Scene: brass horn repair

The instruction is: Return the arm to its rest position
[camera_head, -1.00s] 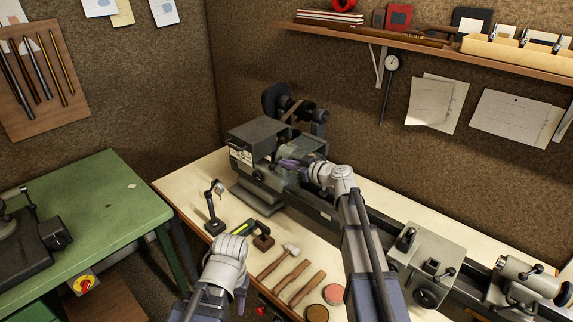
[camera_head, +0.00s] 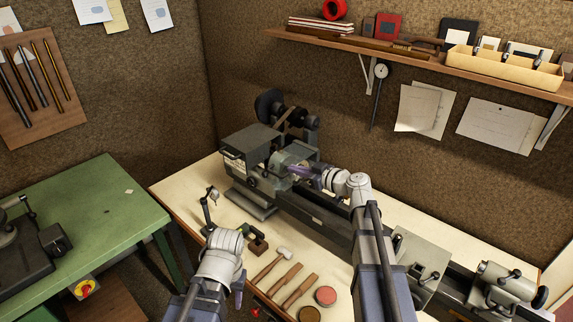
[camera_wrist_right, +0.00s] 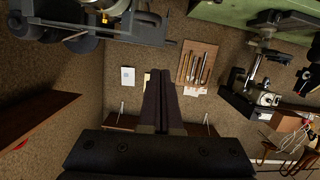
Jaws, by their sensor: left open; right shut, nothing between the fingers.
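My right arm (camera_head: 372,235) reaches up from the bottom over the lathe bed. Its right gripper (camera_head: 297,171) is beside the lathe's headstock (camera_head: 250,148), partly against the dark chuck area; contact cannot be told there. In the right wrist view the two dark fingers (camera_wrist_right: 160,78) lie together, shut with nothing between them. My left arm comes in at the bottom left, bent at a pale wrist. Its left gripper (camera_head: 239,290) points down near the bench's front edge, mostly hidden by the wrist; it is open and no held object shows.
A dial-gauge stand (camera_head: 209,212), a small block with a green piece (camera_head: 255,238), a hammer (camera_head: 272,264), wooden-handled tools and round tins (camera_head: 325,296) lie along the bench front. The lathe carriage (camera_head: 421,262) is right of my right arm. A wall shelf (camera_head: 420,58) hangs behind.

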